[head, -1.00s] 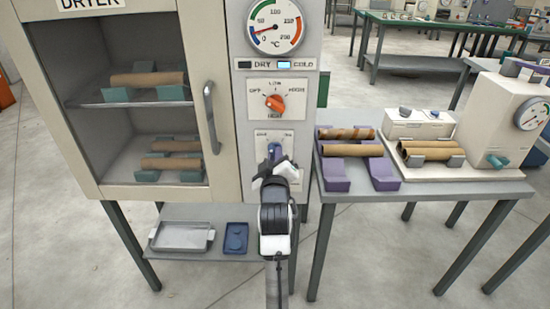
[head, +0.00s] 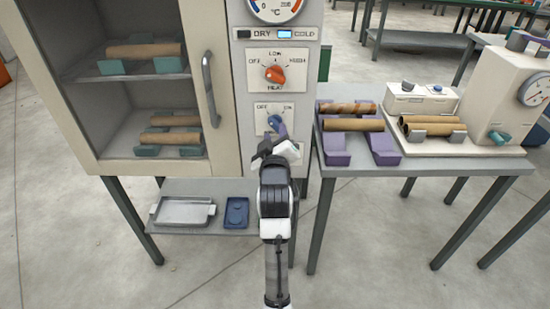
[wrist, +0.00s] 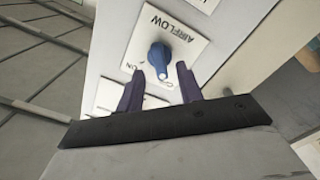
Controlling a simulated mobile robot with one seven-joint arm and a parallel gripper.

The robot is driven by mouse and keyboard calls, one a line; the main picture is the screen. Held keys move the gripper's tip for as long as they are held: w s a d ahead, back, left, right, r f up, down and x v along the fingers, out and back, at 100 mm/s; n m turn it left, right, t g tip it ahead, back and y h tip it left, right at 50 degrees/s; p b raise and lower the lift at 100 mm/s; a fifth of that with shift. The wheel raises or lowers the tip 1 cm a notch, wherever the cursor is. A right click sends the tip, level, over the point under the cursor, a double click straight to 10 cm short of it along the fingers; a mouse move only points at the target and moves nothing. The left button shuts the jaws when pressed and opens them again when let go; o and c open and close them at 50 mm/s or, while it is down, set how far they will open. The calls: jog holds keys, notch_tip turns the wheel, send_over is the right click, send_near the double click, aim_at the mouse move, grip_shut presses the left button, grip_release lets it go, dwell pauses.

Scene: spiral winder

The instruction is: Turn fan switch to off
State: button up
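The fan switch is a blue knob (head: 276,123) on a white plate marked OFF at left and ON at right, low on the dryer's front panel. In the wrist view the same knob (wrist: 159,57) sits on a plate lettered AIRFLOW. Its pale pointer tip leans toward the mark starting with O at lower right, and in the head view it tilts to the upper left, the OFF side. My gripper (head: 277,150) is just below the knob in the head view. In the wrist view its dark fingers (wrist: 158,72) are spread, apart from the knob and holding nothing.
An orange heat knob (head: 274,75) sits just above, and the COLD lamp (head: 285,34) is lit. The dryer door handle (head: 211,88) is close on the left. A table with tubes on purple cradles (head: 336,150) stands close on the right.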

jog(key=s+p, duration=0.4)
jog(key=s, duration=0.7)
jog(key=shift+p, duration=0.3)
